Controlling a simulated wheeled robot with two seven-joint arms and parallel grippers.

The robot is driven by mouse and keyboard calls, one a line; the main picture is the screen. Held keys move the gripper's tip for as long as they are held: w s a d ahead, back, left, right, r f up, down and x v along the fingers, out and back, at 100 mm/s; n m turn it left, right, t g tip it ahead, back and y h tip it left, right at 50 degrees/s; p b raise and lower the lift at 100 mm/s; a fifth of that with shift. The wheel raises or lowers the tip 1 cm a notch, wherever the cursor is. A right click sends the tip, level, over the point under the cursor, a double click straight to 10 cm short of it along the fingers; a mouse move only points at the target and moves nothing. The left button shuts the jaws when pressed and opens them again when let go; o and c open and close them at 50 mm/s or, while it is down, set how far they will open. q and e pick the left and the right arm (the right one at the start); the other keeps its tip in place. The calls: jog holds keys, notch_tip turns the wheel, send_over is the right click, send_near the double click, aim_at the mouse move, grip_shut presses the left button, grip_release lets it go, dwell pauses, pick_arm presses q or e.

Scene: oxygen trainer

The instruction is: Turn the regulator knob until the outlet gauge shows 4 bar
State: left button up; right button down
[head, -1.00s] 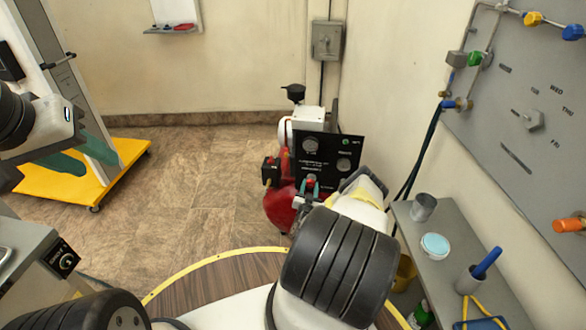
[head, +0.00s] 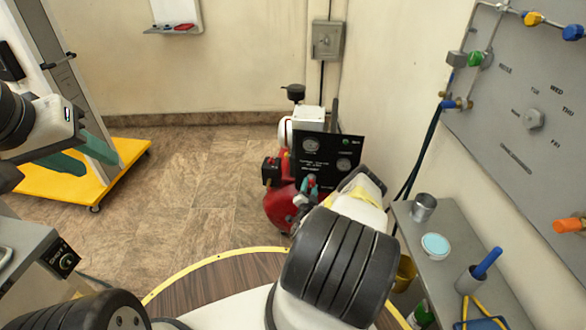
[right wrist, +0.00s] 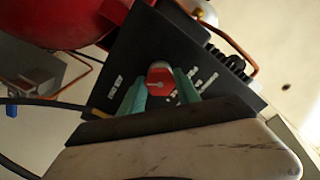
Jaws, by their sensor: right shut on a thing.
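The regulator knob (right wrist: 160,77) is red with a pale pointer line, on a black panel (right wrist: 207,72) in the right wrist view. My right gripper (right wrist: 158,88) has its teal fingers on both sides of the knob and is shut on it. In the head view the right gripper (head: 308,189) is at the panel's lower part, and the knob is mostly hidden. Two round gauges, an upper left one (head: 311,145) and a lower right one (head: 344,164), show on the panel; their readings are too small to tell. My left gripper (head: 78,158) is open and empty at the left.
The panel belongs to a machine with a red tank (head: 279,210). A grey shelf (head: 455,250) with a metal cup (head: 423,207) and a blue-topped dish (head: 435,245) stands at the right. A yellow-based stand (head: 125,160) is at the left. The floor between is clear.

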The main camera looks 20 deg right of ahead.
jog(key=c, duration=0.9)
grip_release()
jog(key=v, duration=0.8)
jog(key=shift+d, duration=0.1)
jog(key=shift+f, duration=0.1)
